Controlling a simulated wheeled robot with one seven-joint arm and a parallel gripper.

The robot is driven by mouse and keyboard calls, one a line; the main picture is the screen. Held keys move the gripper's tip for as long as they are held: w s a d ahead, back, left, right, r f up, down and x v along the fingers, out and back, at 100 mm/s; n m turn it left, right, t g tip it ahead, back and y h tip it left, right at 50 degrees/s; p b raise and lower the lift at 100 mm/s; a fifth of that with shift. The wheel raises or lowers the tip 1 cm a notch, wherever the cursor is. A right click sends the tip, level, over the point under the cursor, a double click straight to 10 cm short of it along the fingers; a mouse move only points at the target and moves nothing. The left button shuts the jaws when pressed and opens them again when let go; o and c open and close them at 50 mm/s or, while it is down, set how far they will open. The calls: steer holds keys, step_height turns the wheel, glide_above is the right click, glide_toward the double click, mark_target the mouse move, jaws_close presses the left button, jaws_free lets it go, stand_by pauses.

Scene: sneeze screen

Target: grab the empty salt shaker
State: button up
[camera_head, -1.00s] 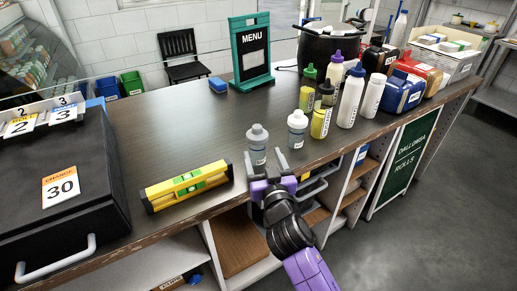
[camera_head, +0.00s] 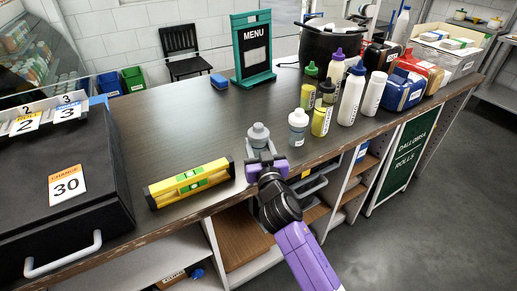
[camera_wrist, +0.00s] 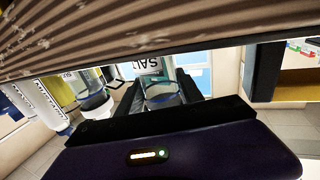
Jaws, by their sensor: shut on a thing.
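A clear shaker with a grey cap (camera_head: 258,134) stands upright near the front edge of the counter. My gripper (camera_head: 265,157) is shut on it from the front, one finger on each side of its body. In the wrist view, which is upside down, the same shaker (camera_wrist: 160,92) shows a SALT label and a see-through body between the fingers. A second, similar shaker (camera_head: 298,127) with a paler cap stands just to the right, apart from my gripper. Its label cannot be read in the head view.
A yellow level (camera_head: 189,183) lies to the left by the counter edge, with a black case (camera_head: 100,180) beyond it. Several squeeze bottles (camera_head: 321,120) stand to the right.

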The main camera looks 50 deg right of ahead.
steer(key=shift+r, duration=0.15)
steer(key=shift+c, duration=0.4)
step_height(320, 180, up, 20)
steer(key=p, duration=0.1)
steer(key=shift+p, duration=0.35)
